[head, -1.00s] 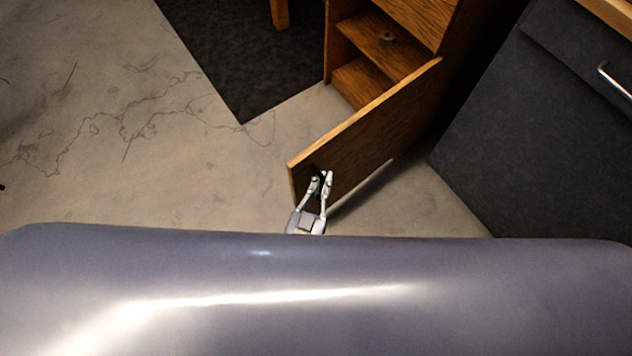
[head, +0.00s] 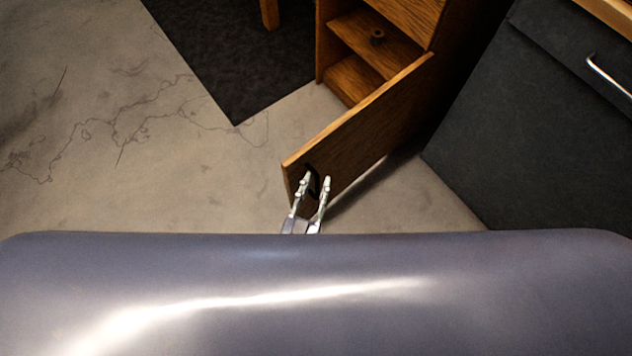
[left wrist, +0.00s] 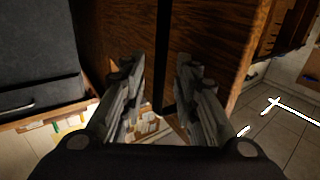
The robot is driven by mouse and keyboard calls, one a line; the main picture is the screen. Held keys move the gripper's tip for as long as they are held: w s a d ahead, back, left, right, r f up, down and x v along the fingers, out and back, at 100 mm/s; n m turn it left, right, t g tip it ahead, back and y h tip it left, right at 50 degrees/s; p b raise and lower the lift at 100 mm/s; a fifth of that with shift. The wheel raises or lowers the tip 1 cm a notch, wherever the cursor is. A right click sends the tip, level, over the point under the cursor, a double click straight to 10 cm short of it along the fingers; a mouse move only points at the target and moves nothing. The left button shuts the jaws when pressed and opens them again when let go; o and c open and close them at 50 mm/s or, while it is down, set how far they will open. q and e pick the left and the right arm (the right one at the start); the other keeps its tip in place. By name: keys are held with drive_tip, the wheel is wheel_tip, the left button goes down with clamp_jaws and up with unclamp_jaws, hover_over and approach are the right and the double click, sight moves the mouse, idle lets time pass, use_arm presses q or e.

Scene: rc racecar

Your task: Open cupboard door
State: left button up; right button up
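The wooden cupboard (head: 322,45) stands at the top centre of the head view, its shelves showing. Its door (head: 370,130) is swung wide open toward me. A dark handle (head: 313,183) is on the door's outer face near its free edge. My left gripper (head: 317,181) is open, with one finger on each side of the handle. In the left wrist view the two parted fingers (left wrist: 158,75) face the door (left wrist: 215,35), and the dark handle strip (left wrist: 163,45) runs between them. Whether a finger touches the handle I cannot tell. My right gripper is not in view.
A dark grey cabinet (head: 500,130) with a metal handle (head: 608,76) stands to the right of the door. A black rug (head: 235,65) lies left of the cupboard. The concrete floor (head: 130,150) at left is clear.

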use_arm(q)
drive_tip(key=v, duration=1.1)
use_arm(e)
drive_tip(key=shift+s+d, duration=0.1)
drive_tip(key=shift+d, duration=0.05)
use_arm(q)
drive_tip(key=s+a+f+g+y+p, duration=0.1)
drive_tip(key=s+a+f+g+p, duration=0.25)
drive_tip(key=f, duration=0.25)
drive_tip(key=s+a+f+g+y+p, duration=0.1)
drive_tip(key=s+a+f+g+p, duration=0.1)
drive_tip(key=a+f+g+p, duration=0.25)
drive_tip(key=s+a+f+g+y+p, duration=0.1)
drive_tip(key=s+a+f+g+p, duration=0.2)
drive_tip(key=s+a, duration=0.3)
drive_tip(key=s+a+f+n+g+y+p, duration=0.1)
drive_tip(key=s+a+f+g+p, duration=0.3)
drive_tip(key=s, duration=0.4)
drive_tip(key=shift+s+a+f+g+y, duration=0.35)
drive_tip(key=shift+a+f+g+y, duration=0.2)
drive_tip(key=shift+a, duration=0.6)
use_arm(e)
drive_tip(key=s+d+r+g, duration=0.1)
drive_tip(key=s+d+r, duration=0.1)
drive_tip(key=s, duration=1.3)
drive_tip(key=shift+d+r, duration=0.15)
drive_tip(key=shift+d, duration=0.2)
